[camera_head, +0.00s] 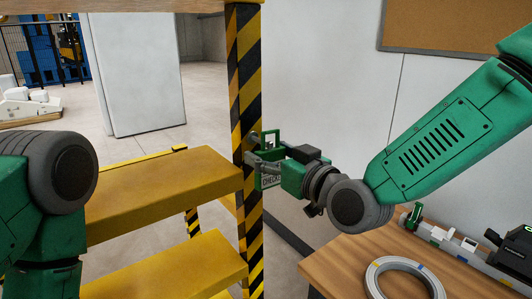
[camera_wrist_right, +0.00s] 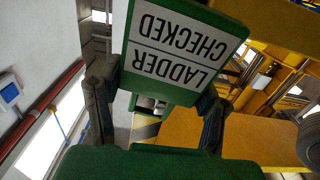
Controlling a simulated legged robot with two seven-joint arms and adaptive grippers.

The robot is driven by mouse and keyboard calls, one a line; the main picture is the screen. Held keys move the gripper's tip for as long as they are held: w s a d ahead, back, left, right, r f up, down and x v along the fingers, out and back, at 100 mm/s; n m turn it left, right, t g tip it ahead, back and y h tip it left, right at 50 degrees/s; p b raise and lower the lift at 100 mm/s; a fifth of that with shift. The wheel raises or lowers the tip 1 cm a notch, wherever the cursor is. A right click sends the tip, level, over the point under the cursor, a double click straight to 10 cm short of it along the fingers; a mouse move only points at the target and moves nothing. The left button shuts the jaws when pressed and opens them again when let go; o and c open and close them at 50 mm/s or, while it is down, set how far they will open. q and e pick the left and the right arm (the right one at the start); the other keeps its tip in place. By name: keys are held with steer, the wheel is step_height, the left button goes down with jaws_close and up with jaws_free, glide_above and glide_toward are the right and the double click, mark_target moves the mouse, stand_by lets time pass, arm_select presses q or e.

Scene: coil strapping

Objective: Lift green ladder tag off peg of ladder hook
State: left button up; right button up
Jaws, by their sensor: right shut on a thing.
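The green ladder tag (camera_wrist_right: 188,45) has a white face reading "LADDER CHECKED", upside down in the right wrist view. In the head view its lettered face (camera_head: 270,181) shows only in part below my right gripper (camera_head: 262,160). The gripper is shut on the tag, with one dark finger at each side of it in the wrist view. This is beside the black-and-yellow striped ladder post (camera_head: 247,100). A green part behind the tag (camera_wrist_right: 150,104) may be the ladder hook; I cannot make out the peg or whether the tag touches it. My left gripper is out of view.
Yellow ladder steps (camera_head: 160,185) lie left of the post. A wooden table (camera_head: 345,265) at lower right holds a grey coil ring (camera_head: 404,265) and a strapping tool (camera_head: 510,250). A white wall stands behind, with a cork board (camera_head: 455,25).

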mark_target(271, 155)
steer(key=shift+s+r, duration=0.2)
steer(key=shift+s, duration=0.45)
steer(key=shift+s+d, duration=0.4)
steer(key=shift+d, duration=0.2)
steer(key=shift+v, duration=3)
